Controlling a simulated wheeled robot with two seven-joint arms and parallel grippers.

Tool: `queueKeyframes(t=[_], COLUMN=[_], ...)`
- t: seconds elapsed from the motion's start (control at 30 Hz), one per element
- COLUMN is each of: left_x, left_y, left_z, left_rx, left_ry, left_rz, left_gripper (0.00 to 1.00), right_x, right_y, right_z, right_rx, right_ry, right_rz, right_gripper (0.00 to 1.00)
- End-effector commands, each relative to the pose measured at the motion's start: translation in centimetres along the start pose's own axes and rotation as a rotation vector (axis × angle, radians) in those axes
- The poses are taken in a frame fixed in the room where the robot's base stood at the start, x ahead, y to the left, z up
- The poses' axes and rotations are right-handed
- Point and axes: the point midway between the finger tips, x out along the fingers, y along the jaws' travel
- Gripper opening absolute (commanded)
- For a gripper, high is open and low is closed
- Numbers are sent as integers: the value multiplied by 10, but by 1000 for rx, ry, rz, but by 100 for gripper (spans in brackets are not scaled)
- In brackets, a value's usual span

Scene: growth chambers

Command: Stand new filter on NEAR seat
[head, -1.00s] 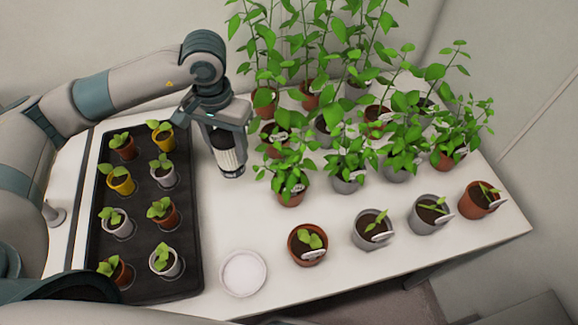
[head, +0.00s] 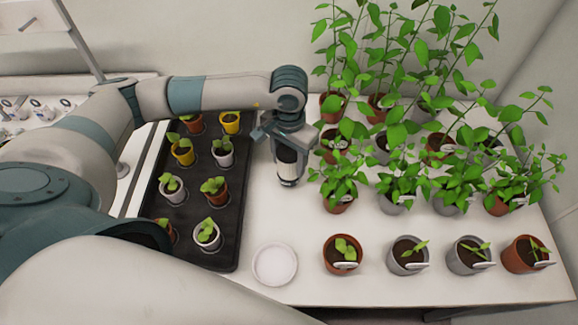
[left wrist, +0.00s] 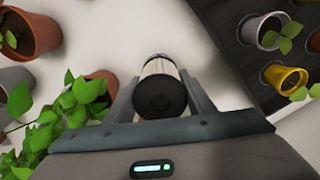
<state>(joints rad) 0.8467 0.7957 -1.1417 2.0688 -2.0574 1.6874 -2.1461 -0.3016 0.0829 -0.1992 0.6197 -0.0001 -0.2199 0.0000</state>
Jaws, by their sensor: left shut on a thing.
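The filter (head: 288,169) is a light cylinder with black ends, upright in my left gripper (head: 288,150). The gripper is shut on it, over the white table between the black tray and the leafy plants. Whether the filter's lower end touches the table is unclear. In the left wrist view the filter (left wrist: 160,92) shows its dark round end between the two fingers. I cannot make out a near seat in these views. My right gripper is not in view.
The black tray (head: 235,237) holds several seedling pots. Tall potted plants (head: 400,150) stand close on the right. A white round dish (head: 275,264) and small pots (head: 342,255) line the front. A bench (head: 70,88) with small fittings lies far left.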

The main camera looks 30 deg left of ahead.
Motion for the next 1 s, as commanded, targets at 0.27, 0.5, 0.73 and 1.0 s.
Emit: queueKeyframes(t=[0.27, 0.5, 0.73, 1.0], left_x=[28, 34, 37, 37], left_y=[0, 0, 0, 0], left_z=[1, 0, 0, 1], left_rx=[-1, 0, 0, 0], left_ry=[-3, 0, 0, -1], left_rz=[0, 0, -1, -1], left_gripper=[22, 22, 22, 68], right_x=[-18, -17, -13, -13], right_y=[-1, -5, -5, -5], right_z=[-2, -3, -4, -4], right_rx=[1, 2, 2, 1], right_ry=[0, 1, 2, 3], right_rz=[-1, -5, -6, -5], right_gripper=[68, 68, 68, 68])
